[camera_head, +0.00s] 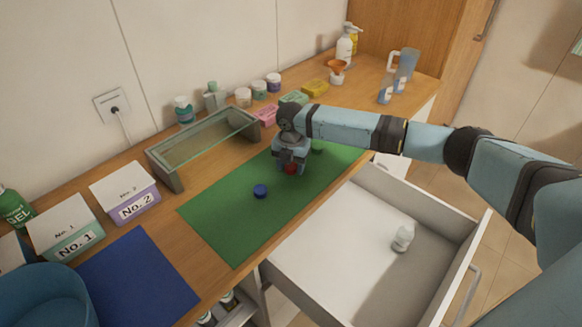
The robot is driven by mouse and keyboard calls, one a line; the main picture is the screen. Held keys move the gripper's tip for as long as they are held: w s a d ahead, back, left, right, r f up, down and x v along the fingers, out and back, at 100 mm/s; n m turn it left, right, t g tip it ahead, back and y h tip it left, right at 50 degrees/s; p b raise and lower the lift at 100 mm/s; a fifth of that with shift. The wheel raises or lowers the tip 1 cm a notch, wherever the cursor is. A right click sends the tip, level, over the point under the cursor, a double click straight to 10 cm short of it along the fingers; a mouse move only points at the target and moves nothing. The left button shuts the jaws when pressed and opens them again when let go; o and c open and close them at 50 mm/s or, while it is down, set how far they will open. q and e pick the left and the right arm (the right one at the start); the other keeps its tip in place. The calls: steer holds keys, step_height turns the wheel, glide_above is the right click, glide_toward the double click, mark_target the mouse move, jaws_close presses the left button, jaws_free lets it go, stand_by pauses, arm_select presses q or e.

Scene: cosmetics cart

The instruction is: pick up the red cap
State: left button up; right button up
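The red cap (291,169) is on or just above the green mat (226,216), near its middle. My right gripper (291,165) points down over the cap, with its fingertips at the cap's height. The gripper hides part of the cap. I cannot tell whether the fingers are closed on it. My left gripper is not in view.
A blue cap (260,191) lies on the mat left of my gripper, and a green one (317,147) lies behind it to the right. A glass-topped stand (177,181) is behind. An open drawer (345,262) holding a white bottle (403,237) is in front.

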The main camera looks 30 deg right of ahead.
steer(key=c, duration=0.6)
